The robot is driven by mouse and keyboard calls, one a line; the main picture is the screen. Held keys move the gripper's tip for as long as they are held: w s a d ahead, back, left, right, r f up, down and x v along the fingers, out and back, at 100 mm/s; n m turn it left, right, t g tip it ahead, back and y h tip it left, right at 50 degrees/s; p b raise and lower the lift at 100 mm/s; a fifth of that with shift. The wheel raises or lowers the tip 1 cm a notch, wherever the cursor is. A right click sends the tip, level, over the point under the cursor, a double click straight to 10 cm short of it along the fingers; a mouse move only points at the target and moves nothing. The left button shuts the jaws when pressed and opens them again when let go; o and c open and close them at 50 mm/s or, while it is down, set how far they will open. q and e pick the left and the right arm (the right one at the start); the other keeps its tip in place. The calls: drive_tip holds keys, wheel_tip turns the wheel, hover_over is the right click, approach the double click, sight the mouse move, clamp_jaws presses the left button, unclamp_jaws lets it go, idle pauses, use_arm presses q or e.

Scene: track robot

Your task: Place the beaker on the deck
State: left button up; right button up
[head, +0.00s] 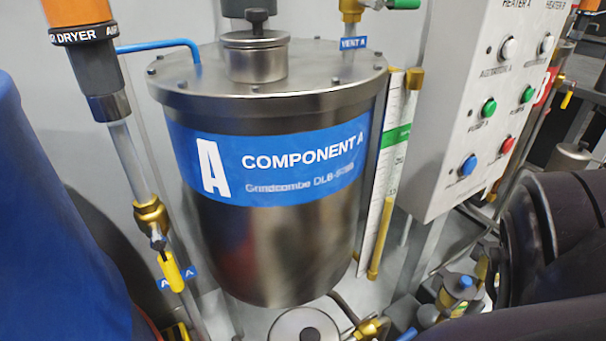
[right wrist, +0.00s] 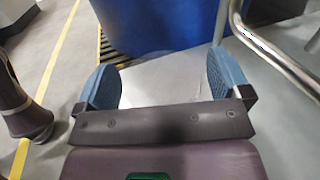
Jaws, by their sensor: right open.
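I do not see a beaker that I can make out in either view. My right gripper (right wrist: 166,84) shows in the right wrist view with its two blue finger pads wide apart. Nothing is held between them. Beyond and between the pads is a flat pale grey surface (right wrist: 160,75); I cannot tell whether it is the deck. My left gripper is in neither view.
A steel Component A tank (head: 270,240) fills the middle of the head view, with a control box (head: 480,120) at its right and an air dryer pipe (head: 125,150) at its left. A large blue body (right wrist: 160,25) and a metal rail (right wrist: 270,50) lie beyond my right gripper.

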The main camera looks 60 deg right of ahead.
drive_tip(key=v, duration=1.1)
drive_tip(key=shift+s+d, duration=0.25)
drive_tip(key=shift+d, duration=0.05)
